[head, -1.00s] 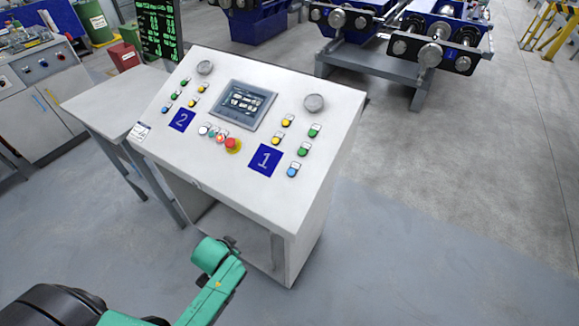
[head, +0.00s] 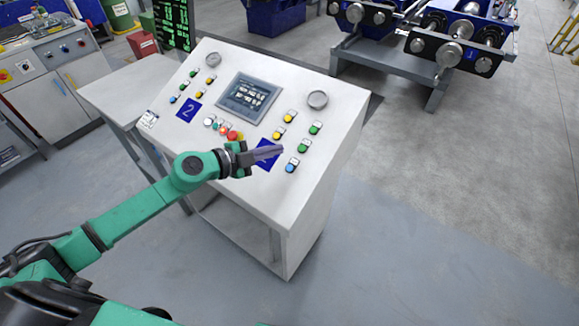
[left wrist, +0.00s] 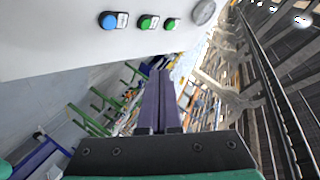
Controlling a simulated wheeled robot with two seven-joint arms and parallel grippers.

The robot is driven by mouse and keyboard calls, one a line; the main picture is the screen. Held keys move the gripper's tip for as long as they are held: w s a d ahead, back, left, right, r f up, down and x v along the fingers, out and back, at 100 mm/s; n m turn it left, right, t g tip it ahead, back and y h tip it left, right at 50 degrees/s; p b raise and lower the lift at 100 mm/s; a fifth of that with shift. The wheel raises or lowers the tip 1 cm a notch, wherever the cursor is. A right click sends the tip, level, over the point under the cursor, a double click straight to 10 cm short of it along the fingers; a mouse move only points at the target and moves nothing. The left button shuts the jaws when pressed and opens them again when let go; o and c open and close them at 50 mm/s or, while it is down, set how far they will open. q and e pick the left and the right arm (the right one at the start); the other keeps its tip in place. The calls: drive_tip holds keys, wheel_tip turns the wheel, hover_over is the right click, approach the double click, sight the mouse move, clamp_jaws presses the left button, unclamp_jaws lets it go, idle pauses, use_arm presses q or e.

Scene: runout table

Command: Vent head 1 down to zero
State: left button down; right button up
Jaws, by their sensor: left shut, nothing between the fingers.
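The sloped white control console (head: 215,138) stands in the middle of the head view. Its right side, by the blue "1" plate (head: 262,160), has a round gauge (head: 317,100), yellow buttons (head: 283,125), green buttons (head: 303,146) and a blue button (head: 291,166). My left gripper (head: 281,149) is shut and empty. In the head view it lies over the "1" plate and partly hides it, its tips pointing right toward the blue and green buttons. The left wrist view shows the shut fingers (left wrist: 160,100) below the blue button (left wrist: 108,21) and two green buttons (left wrist: 148,22). My right gripper is out of view.
A touchscreen (head: 248,97) and a red emergency button (head: 234,135) sit left of the "1" group. The "2" group (head: 188,110) is farther left. A side table (head: 130,90) adjoins the console. Machinery (head: 450,40) stands behind; the floor to the right is clear.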

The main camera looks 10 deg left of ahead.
sight(290, 168)
use_arm(q)
drive_tip(key=shift+s+a+f, duration=0.1)
drive_tip(key=shift+s+f, duration=0.2)
drive_tip(key=w+f+b, duration=0.1)
drive_tip(key=f+b, duration=0.1)
drive_tip(key=w+f+b, duration=0.1)
drive_tip(key=f+b, duration=0.1)
drive_tip(key=b, duration=0.1)
drive_tip(key=w+d+f+b, duration=0.1)
drive_tip(key=f+b, duration=0.1)
drive_tip(key=f, duration=0.1)
drive_tip(key=shift+d+f, duration=0.1)
drive_tip(key=shift+w+d+f+b, duration=0.1)
drive_tip(key=shift+w+f+b, duration=0.15)
drive_tip(key=shift+f+b, duration=0.15)
idle(0.7)
idle(0.9)
